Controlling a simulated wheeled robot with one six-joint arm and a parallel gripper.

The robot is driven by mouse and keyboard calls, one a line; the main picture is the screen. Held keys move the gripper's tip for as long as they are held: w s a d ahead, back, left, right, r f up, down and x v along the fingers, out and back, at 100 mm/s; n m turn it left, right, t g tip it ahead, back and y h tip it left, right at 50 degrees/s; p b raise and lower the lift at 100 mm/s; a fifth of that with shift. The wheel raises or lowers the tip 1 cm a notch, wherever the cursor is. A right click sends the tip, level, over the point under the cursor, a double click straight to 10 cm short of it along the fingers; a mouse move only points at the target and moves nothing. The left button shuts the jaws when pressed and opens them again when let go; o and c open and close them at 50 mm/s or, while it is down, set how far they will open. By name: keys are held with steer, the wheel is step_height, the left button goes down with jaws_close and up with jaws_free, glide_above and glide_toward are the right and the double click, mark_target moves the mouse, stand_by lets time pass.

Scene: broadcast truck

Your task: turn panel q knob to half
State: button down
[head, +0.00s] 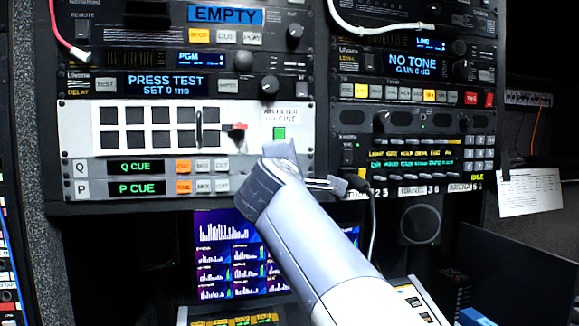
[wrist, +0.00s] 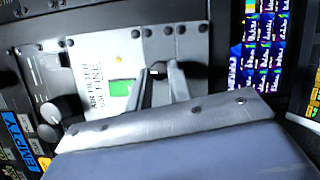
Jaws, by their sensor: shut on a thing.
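Panel Q (head: 81,166) is the upper of two strips low in the left rack. It has a Q label, a green display (head: 141,167) reading "Q CUE", and a lit orange button (head: 183,166). Its right end and knob are hidden behind my arm in the head view. In the wrist view, my gripper (wrist: 158,76) has its two fingers closed around a small dark knob (wrist: 157,71) just beyond the green square (wrist: 122,87), which fits panel Q's knob. Its pointer cannot be made out, so its setting cannot be told.
Panel P (head: 81,188), reading "P CUE", lies directly below. Above is a white panel (head: 75,128) with dark squares, a red switch (head: 236,127) and a green square (head: 280,133). A monitor (head: 220,250) stands below the rack, and a black cable hangs right of my arm.

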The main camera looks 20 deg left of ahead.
steer(key=c, duration=1.3)
jaws_free()
steer(key=b+v, duration=0.3)
steer(key=v, duration=0.7)
steer(key=shift+s+b, duration=0.35)
steer(key=shift+s, duration=0.05)
steer(key=shift+w, duration=0.1)
steer(key=p+x, duration=0.3)
steer(key=x, duration=0.7)
steer(key=shift+w, duration=0.35)
